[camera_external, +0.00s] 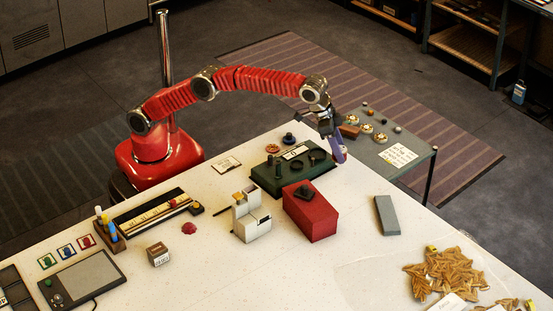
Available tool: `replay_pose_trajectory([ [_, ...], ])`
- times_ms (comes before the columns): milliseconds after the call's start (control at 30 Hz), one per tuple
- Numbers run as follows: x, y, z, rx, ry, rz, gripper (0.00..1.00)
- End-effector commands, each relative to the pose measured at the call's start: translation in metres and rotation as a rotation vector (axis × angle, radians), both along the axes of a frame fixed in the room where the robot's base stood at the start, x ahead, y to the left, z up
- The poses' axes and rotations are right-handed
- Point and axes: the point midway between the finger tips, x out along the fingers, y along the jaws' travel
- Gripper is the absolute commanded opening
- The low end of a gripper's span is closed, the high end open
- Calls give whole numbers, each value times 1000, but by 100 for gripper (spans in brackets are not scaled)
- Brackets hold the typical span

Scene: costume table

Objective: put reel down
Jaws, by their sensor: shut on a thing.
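My gripper (332,134) hangs at the end of the red arm, above the far right edge of the white table (355,260). It is shut on a purple piece (339,154), which appears to be the reel. The reel sits low between the jaws, and its upper part is hidden by them. It is small in this view, and I cannot tell whether it touches anything below. Behind it is the gap between the white table and a grey side table (415,150).
A dark green case (312,178) with small parts and a red box (318,217) stand left of and nearer than my gripper. A grey block (386,215) lies to the right. The side table holds several small round items and a paper (398,155). The table's middle front is clear.

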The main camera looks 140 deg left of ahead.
Motion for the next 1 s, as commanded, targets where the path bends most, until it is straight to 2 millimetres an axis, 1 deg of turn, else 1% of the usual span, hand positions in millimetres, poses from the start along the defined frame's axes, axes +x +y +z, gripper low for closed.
replay_pose_trajectory([
  [33, -3, 8, 0, 0, -1, 12, 15],
  [233, -12, 31, -2, -1, 1, 44, 15],
  [567, -11, 28, -25, 0, 1, 40, 15],
  [700, -11, 28, -41, -2, 3, 40, 15],
  [800, -11, 28, -48, 0, 1, 39, 15],
  [1000, -11, 28, -51, 0, 0, 40, 15],
])
